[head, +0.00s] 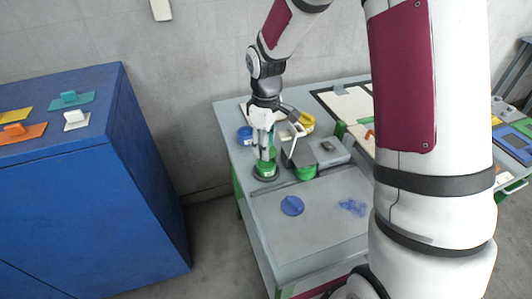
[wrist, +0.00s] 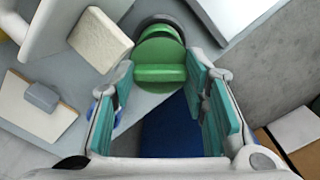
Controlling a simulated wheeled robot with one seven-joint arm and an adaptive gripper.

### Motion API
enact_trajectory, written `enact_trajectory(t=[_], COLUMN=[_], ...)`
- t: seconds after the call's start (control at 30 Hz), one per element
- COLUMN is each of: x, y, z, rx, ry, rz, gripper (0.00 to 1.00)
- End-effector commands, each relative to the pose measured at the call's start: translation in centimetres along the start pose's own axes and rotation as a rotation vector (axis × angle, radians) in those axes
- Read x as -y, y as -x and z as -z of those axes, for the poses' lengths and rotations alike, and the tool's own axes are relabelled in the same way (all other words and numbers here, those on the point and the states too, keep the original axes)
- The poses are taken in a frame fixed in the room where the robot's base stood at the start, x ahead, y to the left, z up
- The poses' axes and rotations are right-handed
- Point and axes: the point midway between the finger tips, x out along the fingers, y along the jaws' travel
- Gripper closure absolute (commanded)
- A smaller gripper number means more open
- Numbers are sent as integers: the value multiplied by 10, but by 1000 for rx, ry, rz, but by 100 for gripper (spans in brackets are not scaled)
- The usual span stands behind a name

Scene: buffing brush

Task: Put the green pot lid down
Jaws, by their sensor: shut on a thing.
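The green pot lid (wrist: 158,51) is a round disc with a block-shaped handle (wrist: 160,73), in the upper middle of the wrist view. In the head view the green lid (head: 264,166) shows below my fingers. My gripper (head: 264,150) points down and is shut on the lid's handle; it also shows in the wrist view (wrist: 160,78). A dark round piece (wrist: 161,20) lies just beyond the lid, at the table's left edge in the head view. I cannot tell whether the lid touches it.
A grey table (head: 275,232) carries a blue disc (head: 292,206), blue scribbles (head: 352,207), another green round object (head: 306,172), a blue round object (head: 245,134) and a yellow one (head: 306,121). A blue cabinet (head: 85,190) stands left, across a floor gap.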

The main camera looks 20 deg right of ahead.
Motion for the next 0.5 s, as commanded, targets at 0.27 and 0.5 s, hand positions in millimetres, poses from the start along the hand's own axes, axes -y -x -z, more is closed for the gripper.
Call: enact_trajectory(t=[0.27, 0.5], x=[1, 0], y=[-34, -37], z=[0, 0], rx=[1, 0], ry=[0, 0], rz=[2, 0], gripper=[75, 75])
